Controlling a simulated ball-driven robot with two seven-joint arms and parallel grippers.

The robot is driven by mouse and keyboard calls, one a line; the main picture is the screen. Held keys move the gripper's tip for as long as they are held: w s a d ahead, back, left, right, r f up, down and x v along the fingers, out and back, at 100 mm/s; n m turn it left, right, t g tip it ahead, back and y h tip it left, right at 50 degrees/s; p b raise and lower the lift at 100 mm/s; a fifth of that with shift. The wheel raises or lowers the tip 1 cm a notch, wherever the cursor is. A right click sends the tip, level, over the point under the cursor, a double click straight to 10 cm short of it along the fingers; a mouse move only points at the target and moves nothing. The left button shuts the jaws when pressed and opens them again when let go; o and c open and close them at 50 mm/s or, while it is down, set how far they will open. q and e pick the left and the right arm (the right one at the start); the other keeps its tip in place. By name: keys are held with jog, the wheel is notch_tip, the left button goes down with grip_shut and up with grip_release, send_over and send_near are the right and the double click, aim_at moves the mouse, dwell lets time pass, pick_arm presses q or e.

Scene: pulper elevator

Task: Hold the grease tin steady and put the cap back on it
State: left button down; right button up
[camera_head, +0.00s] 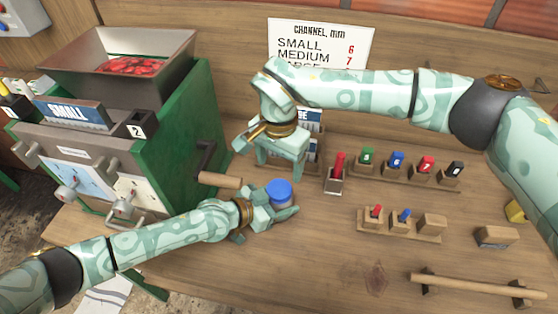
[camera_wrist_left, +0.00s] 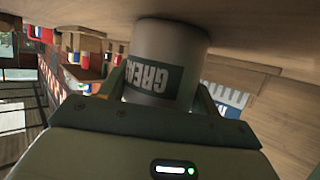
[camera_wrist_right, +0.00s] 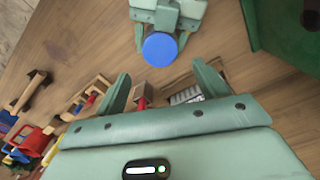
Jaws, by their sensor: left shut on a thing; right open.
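The grease tin (camera_wrist_left: 168,55) stands on the bench; its GREASE label shows in the left wrist view. A blue cap (camera_head: 279,189) sits on top of the tin in the head view, and it also shows as a blue disc in the right wrist view (camera_wrist_right: 160,49). I cannot tell whether it is fully seated. My left gripper (camera_head: 281,207) is shut on the tin, with fingers on both sides of its body. My right gripper (camera_head: 281,168) is open and empty, pointing down just behind the tin, apart from the cap.
A green machine (camera_head: 180,130) with a red-filled hopper and a wooden-handled crank (camera_head: 220,180) stands left of the tin. A red-handled piece in a block (camera_head: 337,175) and racks of coloured pieces (camera_head: 400,225) are at the right. A wooden bar (camera_head: 478,287) lies at front right.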

aim_at(279, 188)
jog(key=shift+f, duration=0.1)
jog(key=shift+f, duration=3.9)
jog(key=c, duration=1)
jog(key=m, duration=0.7)
jog(key=shift+m, duration=0.3)
jog(key=m, duration=0.5)
